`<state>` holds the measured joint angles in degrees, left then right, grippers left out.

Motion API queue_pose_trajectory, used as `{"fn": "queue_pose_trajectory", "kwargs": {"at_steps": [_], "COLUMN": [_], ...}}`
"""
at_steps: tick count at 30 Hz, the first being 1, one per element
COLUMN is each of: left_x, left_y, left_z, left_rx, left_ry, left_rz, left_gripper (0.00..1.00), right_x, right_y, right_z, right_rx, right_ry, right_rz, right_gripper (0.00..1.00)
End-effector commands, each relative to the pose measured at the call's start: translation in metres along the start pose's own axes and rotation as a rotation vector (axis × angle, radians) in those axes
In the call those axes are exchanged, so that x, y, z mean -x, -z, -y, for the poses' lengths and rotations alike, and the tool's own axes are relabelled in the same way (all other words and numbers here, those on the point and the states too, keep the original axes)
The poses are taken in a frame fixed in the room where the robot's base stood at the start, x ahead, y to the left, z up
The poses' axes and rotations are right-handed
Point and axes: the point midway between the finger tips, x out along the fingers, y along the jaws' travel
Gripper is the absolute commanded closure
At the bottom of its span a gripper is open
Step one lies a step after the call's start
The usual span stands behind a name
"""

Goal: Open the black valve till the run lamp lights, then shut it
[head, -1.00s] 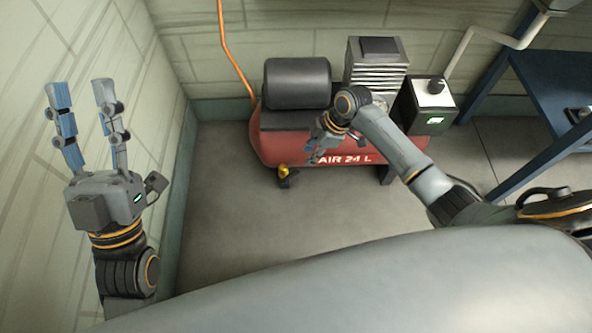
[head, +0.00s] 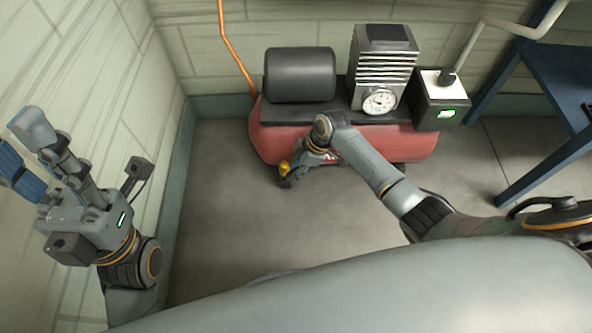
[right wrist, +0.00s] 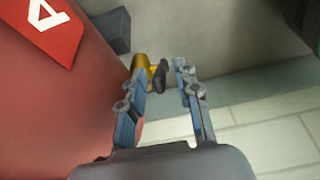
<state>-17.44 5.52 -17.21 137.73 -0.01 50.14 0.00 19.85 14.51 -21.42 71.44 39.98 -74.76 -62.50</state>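The red air tank (head: 270,135) stands by the back wall. At its lower front a brass valve (head: 284,167) shows next to my right gripper (head: 296,168). In the right wrist view the brass valve body (right wrist: 140,66) has a black handle (right wrist: 160,75). My right gripper (right wrist: 160,72) is open there, with the handle in the gap between its fingertips; I cannot tell whether they touch it. My left gripper (head: 22,145) is open and empty at the left wall.
A round gauge (head: 380,101) sits below the finned grey block (head: 384,68). A black cylinder (head: 299,74) lies on the tank, and an orange hose (head: 232,50) runs up the wall. A blue table (head: 550,80) stands at right. The floor before the tank is clear.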

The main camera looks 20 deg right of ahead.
Motion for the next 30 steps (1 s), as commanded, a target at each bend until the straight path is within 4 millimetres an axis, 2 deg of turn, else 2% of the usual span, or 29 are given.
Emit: {"fn": "queue_pose_trajectory", "kwargs": {"at_steps": [7,8,12,23,30], "left_x": [-0.0006,-0.0006,-0.0006,-0.0001,0.0045], "left_y": [0.0000,0.0000,0.0000,0.0000,-0.0024], "left_z": [-0.0001,-0.0001,-0.0001,-0.0001,0.0000], "left_rx": [0.000,0.000,0.000,0.000,0.000], "left_ry": [-0.001,-0.001,-0.001,0.000,-0.002], "left_rz": [-0.001,-0.001,-0.001,-0.001,0.002], "left_gripper": [0.60,0.60,0.60,0.60,0.60], "right_x": [-0.0005,-0.0005,-0.0005,-0.0008,-0.0035], "right_y": [0.0003,0.0003,0.0002,-0.0004,-0.0061], "right_z": [0.0001,0.0001,0.0002,0.0004,0.0007], "right_rx": [0.000,0.000,0.000,0.000,-0.003], "right_ry": [0.000,0.000,0.001,0.001,0.002], "right_rz": [0.000,0.000,0.000,-0.003,-0.063], "right_gripper": [0.68,0.72,1.00,1.00,1.00]}}
